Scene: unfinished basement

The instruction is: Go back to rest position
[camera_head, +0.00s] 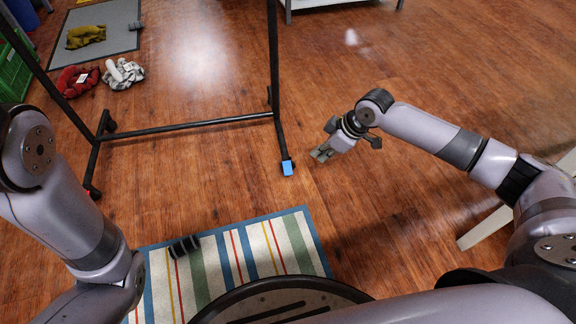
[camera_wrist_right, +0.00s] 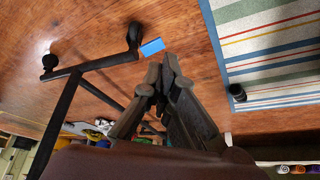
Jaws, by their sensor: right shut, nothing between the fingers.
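My right gripper (camera_head: 322,154) hangs above the wooden floor, right of the black rack's foot, in the head view. Its grey fingers are together with nothing between them. In the right wrist view its fingers (camera_wrist_right: 167,72) meet near the middle. My left arm comes in from the left and bends down to the lower edge of the head view. Its gripper does not show.
A black metal rack (camera_head: 205,126) stands ahead, with a blue piece (camera_head: 287,168) at its foot. A striped rug (camera_head: 245,250) lies before my base, with a dark object (camera_head: 184,246) on it. Open floor (camera_head: 400,215) surrounds my right gripper.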

